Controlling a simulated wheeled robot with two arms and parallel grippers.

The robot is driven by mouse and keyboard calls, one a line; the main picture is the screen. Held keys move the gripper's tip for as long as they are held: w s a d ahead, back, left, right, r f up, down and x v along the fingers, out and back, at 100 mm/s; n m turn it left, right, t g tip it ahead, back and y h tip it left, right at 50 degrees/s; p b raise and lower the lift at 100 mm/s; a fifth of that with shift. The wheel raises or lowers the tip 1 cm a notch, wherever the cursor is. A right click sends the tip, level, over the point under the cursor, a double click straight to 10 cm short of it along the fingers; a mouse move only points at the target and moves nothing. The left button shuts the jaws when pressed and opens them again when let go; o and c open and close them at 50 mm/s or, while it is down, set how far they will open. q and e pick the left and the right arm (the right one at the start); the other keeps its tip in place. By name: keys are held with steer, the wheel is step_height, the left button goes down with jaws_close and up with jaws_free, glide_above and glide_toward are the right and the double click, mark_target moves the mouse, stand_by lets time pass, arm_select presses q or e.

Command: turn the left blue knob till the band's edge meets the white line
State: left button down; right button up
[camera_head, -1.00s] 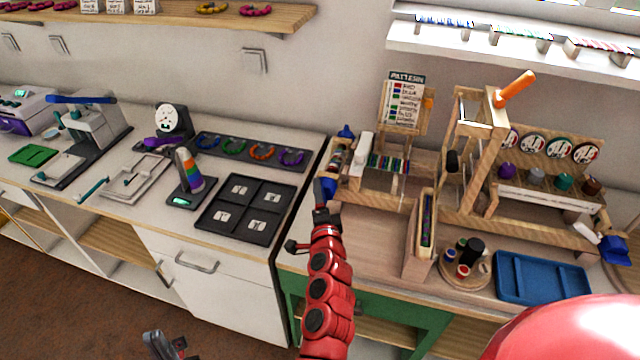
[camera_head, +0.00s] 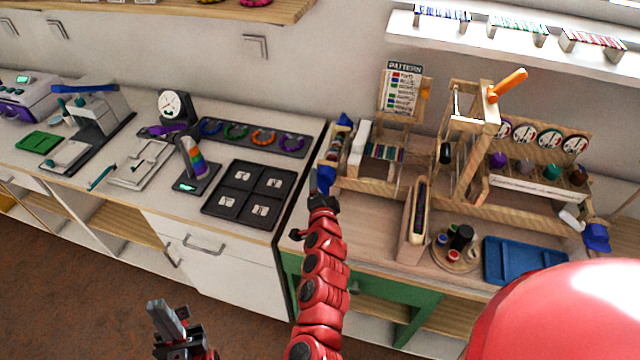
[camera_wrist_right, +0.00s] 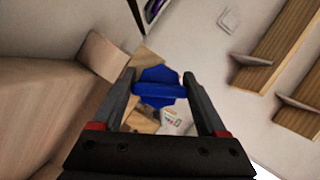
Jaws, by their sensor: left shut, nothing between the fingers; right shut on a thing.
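The left blue knob (camera_head: 326,177) is at the front left end of the wooden bead loom (camera_head: 372,187). It also shows in the right wrist view (camera_wrist_right: 158,88), lobed, between the fingers. My right gripper (camera_head: 321,197) is shut on this knob. Its fingers (camera_wrist_right: 160,84) are on either side of the knob's raised bar. The band's edge and the white line cannot be made out. My left gripper (camera_head: 165,315) is shut and empty, low over the floor in front of the white cabinet, far from the knob.
A wooden box (camera_head: 413,222), a round tray with small pots (camera_head: 456,257) and a blue tray (camera_head: 525,262) stand in front of the loom. A black tray (camera_head: 248,194) lies on the left counter.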

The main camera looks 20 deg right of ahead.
steer(key=o, duration=1.3)
steer(key=shift+s+a, duration=0.1)
steer(key=shift+s+a, duration=0.1)
steer(key=shift+s, duration=0.15)
steer(key=p+v, duration=0.3)
steer(key=v, duration=1.3)
steer(key=shift+s, duration=0.25)
steer(key=shift+r, duration=0.2)
